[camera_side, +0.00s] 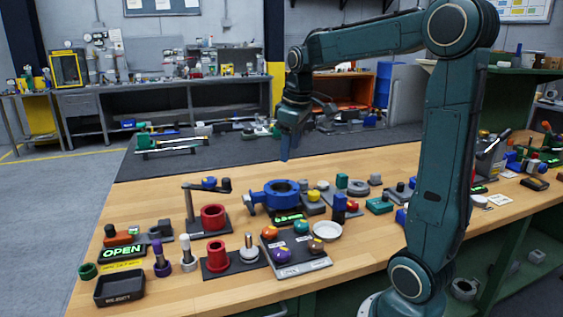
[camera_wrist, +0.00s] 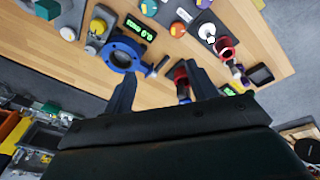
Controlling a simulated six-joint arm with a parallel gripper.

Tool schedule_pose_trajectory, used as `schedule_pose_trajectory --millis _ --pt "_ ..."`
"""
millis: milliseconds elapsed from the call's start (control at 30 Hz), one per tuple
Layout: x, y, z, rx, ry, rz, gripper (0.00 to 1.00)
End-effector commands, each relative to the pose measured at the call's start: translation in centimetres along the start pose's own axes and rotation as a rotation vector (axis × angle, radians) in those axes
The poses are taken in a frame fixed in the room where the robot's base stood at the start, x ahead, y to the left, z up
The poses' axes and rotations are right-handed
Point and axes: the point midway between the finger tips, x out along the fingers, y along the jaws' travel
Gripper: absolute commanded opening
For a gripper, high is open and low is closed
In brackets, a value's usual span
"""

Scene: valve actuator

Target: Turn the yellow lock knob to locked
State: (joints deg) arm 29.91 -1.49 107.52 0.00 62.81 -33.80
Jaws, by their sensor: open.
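A yellow knob (camera_side: 313,196) sits on a grey block just right of the blue valve body (camera_side: 281,194) in the side view. In the wrist view the yellow knob (camera_wrist: 98,27) is at the upper left, beside the round blue flange (camera_wrist: 122,53). Which way the knob points is too small to tell. My gripper (camera_side: 289,150) hangs above and behind the blue valve, apart from everything. In the wrist view my gripper (camera_wrist: 163,72) has its two fingers spread with nothing held between them.
A panel of several coloured knobs (camera_side: 270,259) stands in front of the valve. Red cylinders (camera_side: 214,217) stand to its left, with a lit OPEN display (camera_side: 122,252) farther left. A small green-lit display (camera_side: 288,218) sits by the valve. The dark mat (camera_side: 230,148) behind is mostly clear.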

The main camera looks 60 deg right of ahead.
Motion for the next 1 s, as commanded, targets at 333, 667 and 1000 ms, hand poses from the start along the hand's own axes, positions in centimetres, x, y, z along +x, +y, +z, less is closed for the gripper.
schedule_pose_trajectory --millis 333,667,1000 --pt "4.7 10.3 0.1 -0.02 -0.104 -0.052 0.57" --pt "8.5 17.1 2.3 -0.04 -0.155 -0.105 0.57" --pt "9.1 18.0 2.7 -0.045 -0.16 -0.113 0.57"
